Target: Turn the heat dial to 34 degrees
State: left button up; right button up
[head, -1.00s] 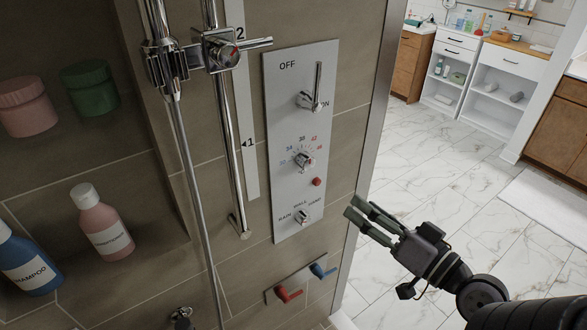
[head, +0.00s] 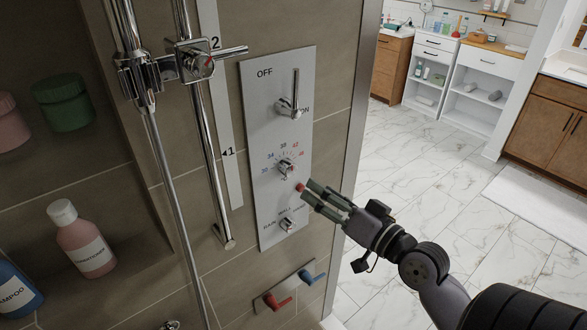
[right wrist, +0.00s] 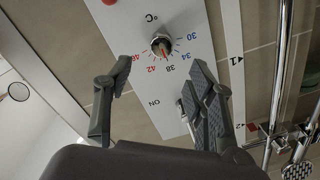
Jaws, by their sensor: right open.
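The heat dial (head: 285,168) is a small chrome knob on the grey wall panel (head: 262,110), ringed by numbers from 30 to 46. In the right wrist view the dial (right wrist: 160,45) appears upside down, and its red mark seems to point near 38. My right gripper (head: 308,191) is open and empty, below and right of the dial, near the red button. In the right wrist view its fingers (right wrist: 160,70) are spread to either side of the dial's lower edge, with no contact visible. My left gripper is not in view.
On the same panel are an on/off lever (head: 293,95) above, a red button (head: 299,187) and a lower selector knob (head: 287,225). Red (head: 278,301) and blue (head: 312,278) levers sit below. A chrome shower rail (head: 208,150) runs left of the panel. Open floor lies right.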

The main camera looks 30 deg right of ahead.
aim_at(293, 171)
jog(key=w+p, duration=0.1)
jog(key=w, duration=0.4)
jog(key=w+a+p, duration=0.1)
jog(key=w, duration=0.2)
jog(key=shift+w+r+p, duration=0.1)
jog(key=shift+w+p, duration=0.05)
jog(key=shift+p, duration=0.2)
jog(key=shift+w+a, duration=0.1)
jog(key=shift+w, duration=0.55)
jog(key=shift+c, duration=0.2)
jog(key=c, duration=1.1)
jog(key=shift+n, duration=0.3)
jog(key=n, duration=0.2)
jog(key=shift+n, duration=0.3)
jog(key=n+p, duration=0.1)
jog(key=n, duration=0.3)
jog(key=shift+n, duration=0.4)
